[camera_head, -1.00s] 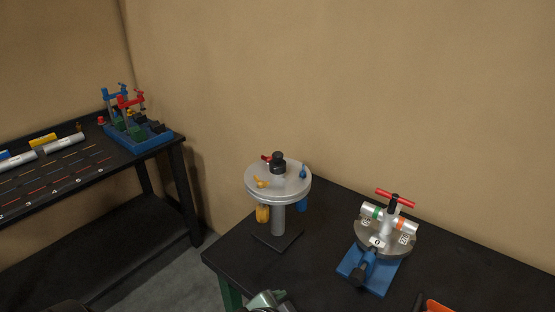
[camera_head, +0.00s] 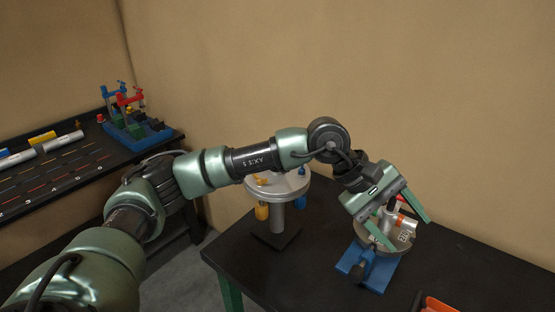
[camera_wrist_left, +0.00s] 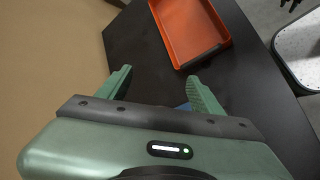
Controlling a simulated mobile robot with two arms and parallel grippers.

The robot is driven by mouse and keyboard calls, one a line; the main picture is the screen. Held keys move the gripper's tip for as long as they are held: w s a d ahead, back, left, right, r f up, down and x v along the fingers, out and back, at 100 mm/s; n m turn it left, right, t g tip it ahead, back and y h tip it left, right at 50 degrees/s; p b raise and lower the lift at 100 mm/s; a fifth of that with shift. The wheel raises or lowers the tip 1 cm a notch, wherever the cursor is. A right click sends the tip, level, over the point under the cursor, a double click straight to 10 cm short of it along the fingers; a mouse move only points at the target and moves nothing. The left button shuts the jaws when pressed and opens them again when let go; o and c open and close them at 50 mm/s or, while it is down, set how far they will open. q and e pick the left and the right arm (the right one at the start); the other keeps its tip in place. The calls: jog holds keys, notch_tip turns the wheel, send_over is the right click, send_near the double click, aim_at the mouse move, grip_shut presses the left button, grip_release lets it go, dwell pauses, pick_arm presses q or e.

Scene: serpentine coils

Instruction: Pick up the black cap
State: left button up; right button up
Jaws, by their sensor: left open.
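The black cap is hidden from view now; the earlier head view shows a black knob-like piece on top of the round grey stand (camera_head: 293,190), and my left arm now covers that spot. My left gripper (camera_head: 411,235) is open and empty, above and in front of the blue-based fixture (camera_head: 380,275) to the right of the stand. In the left wrist view its two green fingers (camera_wrist_left: 158,76) are spread with nothing between them. My right gripper does not show.
The black table (camera_head: 300,275) carries the stand and the fixture. An orange tray (camera_wrist_left: 181,61) lies on it, its edge at the bottom of the head view. A dark shelf bench (camera_head: 60,175) with a blue clamp rack (camera_head: 150,135) stands at left. A tan wall is behind.

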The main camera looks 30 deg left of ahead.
pick_arm(q)
jog(key=w+a+r+y, duration=0.1)
jog(key=a+r+y, duration=0.25)
jog(key=a, duration=0.65)
jog(key=w+a+r+t+y, duration=0.15)
jog(key=a+y, duration=0.25)
jog(key=a, duration=0.6)
jog(key=w+a+r+y, duration=0.1)
jog(key=a+r+y, duration=0.25)
jog(key=a, duration=0.65)
jog(key=shift+m+g, duration=0.25)
jog(key=shift+m, duration=0.05)
jog(key=p+x, duration=0.1)
jog(key=x, duration=0.1)
jog(key=p+x, duration=0.1)
jog(key=x, duration=0.2)
jog(key=a+p+x, duration=0.1)
jog(key=x, duration=0.1)
jog(key=shift+w+a+f, duration=0.1)
jog(key=shift+w+a+f+y, duration=0.15)
jog(key=shift+f+y, duration=0.15)
jog(key=shift+f, duration=0.15)
jog(key=c, duration=1.4)
jog(key=shift+r, duration=0.1)
